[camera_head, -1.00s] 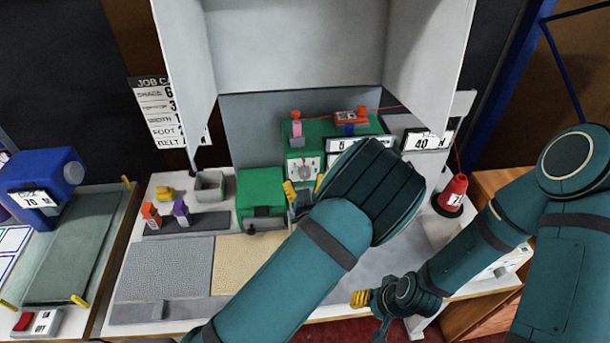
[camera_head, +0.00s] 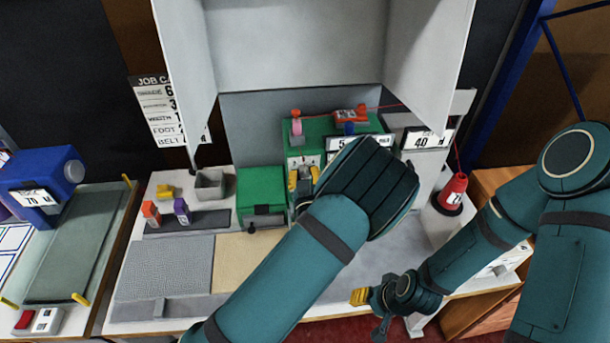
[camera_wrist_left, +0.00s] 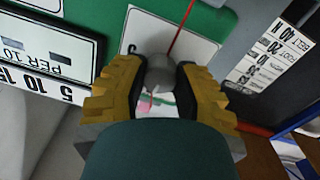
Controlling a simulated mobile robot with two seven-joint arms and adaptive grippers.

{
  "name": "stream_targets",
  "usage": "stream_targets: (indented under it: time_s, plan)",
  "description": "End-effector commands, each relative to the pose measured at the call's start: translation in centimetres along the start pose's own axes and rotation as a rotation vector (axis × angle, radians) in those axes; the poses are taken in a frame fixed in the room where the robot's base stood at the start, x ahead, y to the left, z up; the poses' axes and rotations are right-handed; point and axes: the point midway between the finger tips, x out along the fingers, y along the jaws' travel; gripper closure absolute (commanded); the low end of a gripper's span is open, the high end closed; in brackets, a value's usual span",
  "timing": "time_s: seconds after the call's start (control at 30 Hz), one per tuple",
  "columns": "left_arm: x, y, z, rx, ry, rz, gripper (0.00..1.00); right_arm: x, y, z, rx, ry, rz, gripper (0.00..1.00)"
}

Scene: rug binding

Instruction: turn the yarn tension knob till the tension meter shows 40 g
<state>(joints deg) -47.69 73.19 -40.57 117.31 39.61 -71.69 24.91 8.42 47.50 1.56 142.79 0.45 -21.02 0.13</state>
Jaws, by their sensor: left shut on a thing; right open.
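The grey knob (camera_wrist_left: 160,72) sits between the yellow fingers of my left gripper (camera_wrist_left: 158,90) in the left wrist view, in front of a white plate on the green machine. My right gripper (camera_head: 362,298) is open and empty, low near the table's front edge.
The green machine (camera_head: 318,128) stands at the back, with a green box (camera_head: 262,195) left of it. A red yarn cone (camera_head: 453,190) stands at the right. Orange (camera_head: 151,211) and purple (camera_head: 181,208) pieces sit at the left. A blue machine (camera_head: 45,175) stands far left.

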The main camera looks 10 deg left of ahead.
Motion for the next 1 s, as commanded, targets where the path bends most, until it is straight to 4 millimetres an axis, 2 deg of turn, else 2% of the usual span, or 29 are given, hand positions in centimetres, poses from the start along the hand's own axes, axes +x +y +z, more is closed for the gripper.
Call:
stream_targets:
  time_s: [0.27, 0.6, 1.0]
  plan:
    - [0.0, -0.1, 0.3, 0.097, -0.007, -0.002, 1.00, 0.9, 0.3, 0.1, 0.000, 0.000, 0.001, 0.53]
    - [0.0, -0.2, 0.3, 0.378, -0.020, -0.004, 1.00, 2.5, 0.8, 0.3, 0.000, 0.000, 0.005, 0.53]
    - [0.0, -0.2, 0.2, 0.700, -0.035, -0.007, 1.00, 3.4, 1.1, 0.4, 0.000, 0.000, 0.007, 0.53]
